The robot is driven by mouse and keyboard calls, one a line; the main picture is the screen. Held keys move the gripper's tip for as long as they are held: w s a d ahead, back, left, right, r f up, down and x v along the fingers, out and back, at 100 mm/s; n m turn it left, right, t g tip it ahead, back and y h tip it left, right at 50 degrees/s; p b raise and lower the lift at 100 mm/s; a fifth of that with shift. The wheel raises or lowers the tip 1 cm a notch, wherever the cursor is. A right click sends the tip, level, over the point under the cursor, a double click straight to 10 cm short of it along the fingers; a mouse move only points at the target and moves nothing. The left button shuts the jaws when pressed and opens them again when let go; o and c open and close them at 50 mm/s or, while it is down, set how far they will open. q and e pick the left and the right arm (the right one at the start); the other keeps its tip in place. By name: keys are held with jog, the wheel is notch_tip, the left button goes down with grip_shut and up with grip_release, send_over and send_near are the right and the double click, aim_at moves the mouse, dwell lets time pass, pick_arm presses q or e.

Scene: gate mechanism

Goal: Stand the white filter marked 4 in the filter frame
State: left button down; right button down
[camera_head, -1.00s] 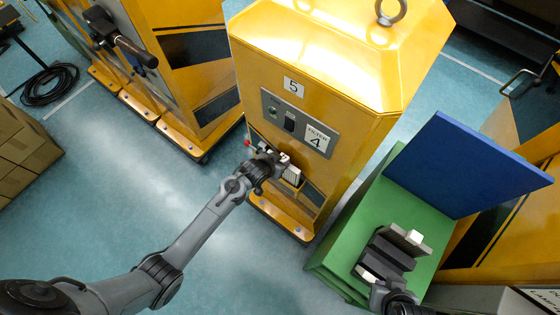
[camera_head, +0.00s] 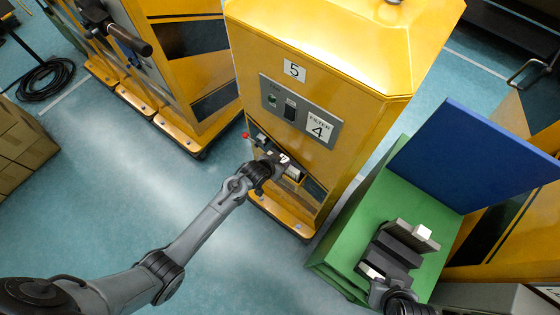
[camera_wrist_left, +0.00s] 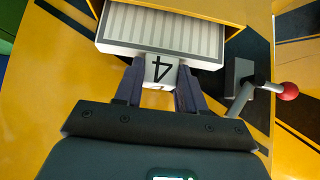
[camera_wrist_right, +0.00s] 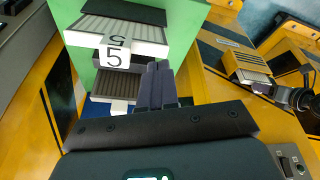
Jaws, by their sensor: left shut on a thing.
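The white filter marked 4 (camera_wrist_left: 165,32) is pleated, with a numbered tab, in the left wrist view. My left gripper (camera_wrist_left: 160,75) is shut on that tab. The filter's far end is inside the opening of the yellow cabinet (camera_head: 320,100), under its yellow edge; its near part sticks out. How it sits inside is hidden. In the head view my left gripper (camera_head: 272,168) is at the low opening and covers most of the filter. My right gripper (camera_wrist_right: 156,85) has its fingers together, empty, beside a white filter marked 5 (camera_wrist_right: 118,32).
A lever with a red knob (camera_wrist_left: 288,91) stands beside the opening, close to my left gripper. A green box (camera_head: 340,245) with a raised blue panel (camera_head: 470,155) stands at the right, with dark grey parts on it.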

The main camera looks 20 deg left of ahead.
pick_arm(q)
jog(key=shift+f, duration=0.1)
dwell(0.5)
jog(key=shift+f, duration=0.25)
jog(key=c, duration=0.6)
grip_release()
jog(key=v, duration=1)
jog(key=shift+s+a+r, duration=0.1)
jog(key=shift+s+r, duration=0.15)
